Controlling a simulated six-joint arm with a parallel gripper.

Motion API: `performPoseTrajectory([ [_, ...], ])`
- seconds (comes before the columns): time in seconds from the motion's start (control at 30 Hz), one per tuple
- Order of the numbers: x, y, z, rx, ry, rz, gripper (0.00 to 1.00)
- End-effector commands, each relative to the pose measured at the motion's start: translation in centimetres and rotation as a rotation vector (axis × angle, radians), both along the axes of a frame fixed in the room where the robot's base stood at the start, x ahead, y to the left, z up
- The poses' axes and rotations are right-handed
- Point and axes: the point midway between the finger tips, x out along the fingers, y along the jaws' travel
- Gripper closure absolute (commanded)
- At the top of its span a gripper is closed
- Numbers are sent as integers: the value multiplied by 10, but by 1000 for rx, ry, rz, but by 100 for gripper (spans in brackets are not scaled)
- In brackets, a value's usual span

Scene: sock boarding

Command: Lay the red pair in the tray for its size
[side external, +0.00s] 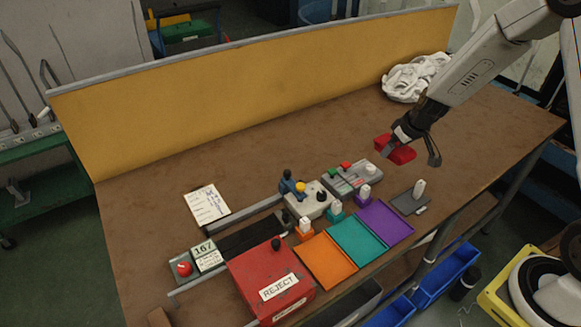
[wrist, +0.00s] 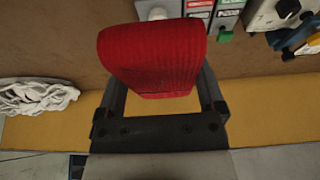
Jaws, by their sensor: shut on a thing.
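The red pair (side external: 396,150) is a folded, ribbed red bundle held in the air above the right part of the table. In the wrist view the red pair (wrist: 152,58) fills the space between the fingers. My gripper (side external: 397,143) is shut on it. Three flat trays lie along the table's front: an orange tray (side external: 326,262), a teal tray (side external: 358,243) and a purple tray (side external: 385,223). All three look empty. Small white figures on coloured blocks stand behind the trays. The red pair is up and to the right of the trays, apart from them.
A red REJECT box (side external: 262,268) stands left of the orange tray. A grey box with coloured buttons (side external: 351,178) and a machine with a yellow knob (side external: 312,204) stand behind the trays. A grey plate (side external: 409,203) lies right of the purple tray. White cloth (side external: 415,78) lies at the back right.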

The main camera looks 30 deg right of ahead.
Motion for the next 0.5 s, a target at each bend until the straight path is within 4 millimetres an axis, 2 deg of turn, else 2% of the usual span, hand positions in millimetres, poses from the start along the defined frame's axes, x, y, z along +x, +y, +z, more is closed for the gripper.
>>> performPoseTrajectory([
  [0.03, 1, -10, -3, 2, -2, -5, 72],
  [0.2, 5, -31, -8, 3, -14, -1, 72],
  [0.5, 7, -43, -12, 3, -22, 7, 72],
])
